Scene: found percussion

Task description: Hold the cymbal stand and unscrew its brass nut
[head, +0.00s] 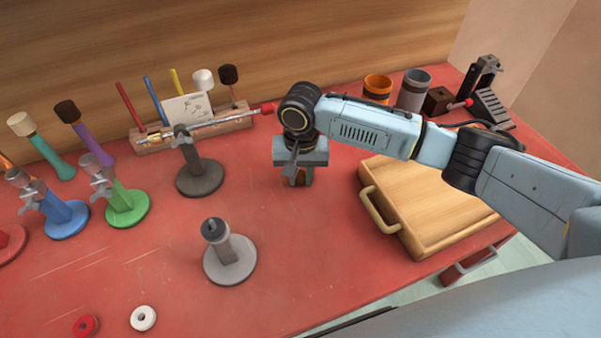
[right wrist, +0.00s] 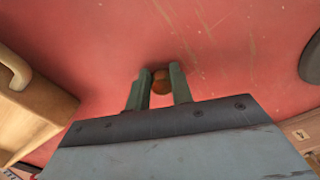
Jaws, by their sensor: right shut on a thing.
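My right gripper (head: 296,182) is low over the red table, pointing down, in the middle of the head view. It is shut on a small orange-brown piece (right wrist: 161,82), seen between the fingers in the right wrist view; I cannot tell whether it is the brass nut. A light grey stand (head: 231,262) with a round base, short post and dark top stands upright in front, apart from the gripper. A dark grey stand (head: 200,180) with a wing-shaped top stands to the left. I cannot tell which is the cymbal stand. My left gripper is out of view.
Green (head: 127,208) and blue (head: 66,220) stands are at left. A wooden rack (head: 230,120) with mallets is behind. A handled wooden board (head: 440,215) lies at right, near cups (head: 414,90). White (head: 143,318) and red (head: 86,326) rings lie in front. The front middle is clear.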

